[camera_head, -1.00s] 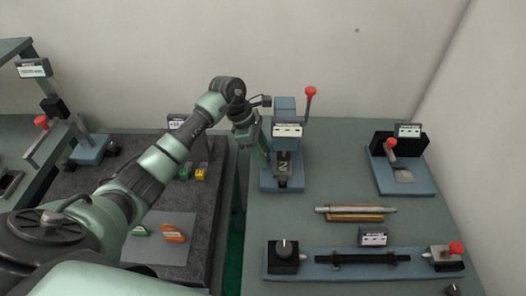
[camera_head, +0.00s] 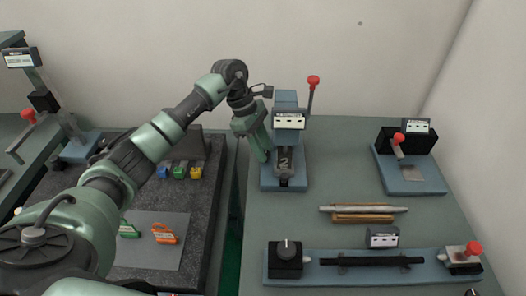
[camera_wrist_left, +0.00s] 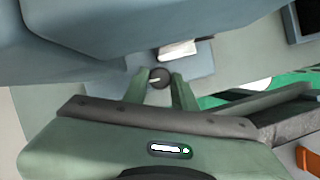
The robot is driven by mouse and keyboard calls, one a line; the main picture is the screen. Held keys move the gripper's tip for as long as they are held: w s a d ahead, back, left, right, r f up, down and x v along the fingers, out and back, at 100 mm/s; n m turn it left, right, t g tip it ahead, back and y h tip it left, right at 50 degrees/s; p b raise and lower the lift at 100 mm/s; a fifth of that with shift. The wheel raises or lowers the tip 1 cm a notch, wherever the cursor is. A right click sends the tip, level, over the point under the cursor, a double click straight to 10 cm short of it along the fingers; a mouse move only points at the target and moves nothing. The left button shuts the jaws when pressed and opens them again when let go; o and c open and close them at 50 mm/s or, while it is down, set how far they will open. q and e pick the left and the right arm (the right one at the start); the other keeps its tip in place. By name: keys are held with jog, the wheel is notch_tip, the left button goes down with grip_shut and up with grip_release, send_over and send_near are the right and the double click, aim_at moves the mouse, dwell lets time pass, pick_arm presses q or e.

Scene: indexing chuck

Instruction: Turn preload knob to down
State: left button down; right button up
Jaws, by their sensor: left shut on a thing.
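A dark round knob (camera_wrist_left: 160,78) with a white pointer mark shows between the fingers in the left wrist view. The mark points to the left in that view. My left gripper (camera_head: 265,154) is at the left side of the blue-grey upright fixture (camera_head: 286,98) marked "2". It is shut on the knob, with one finger on each side. In the head view the hand hides this knob. Another black knob (camera_head: 286,249) with a light pointer stands on the front blue bar fixture. The label lettering is too small to read. My right gripper is not in view.
A red-tipped lever (camera_head: 313,81) rises at the fixture's right. A metal rod (camera_head: 363,209) lies on a wooden rest in front. Another red-handled fixture (camera_head: 411,171) stands at the right. Coloured blocks (camera_head: 179,172) sit on the dark mat at left.

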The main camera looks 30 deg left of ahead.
pick_arm(q)
jog(key=c, duration=1.1)
grip_release()
jog(key=shift+c, duration=0.2)
jog(key=b+v, duration=0.2)
jog(key=v, duration=0.6)
jog(key=shift+f, duration=0.15)
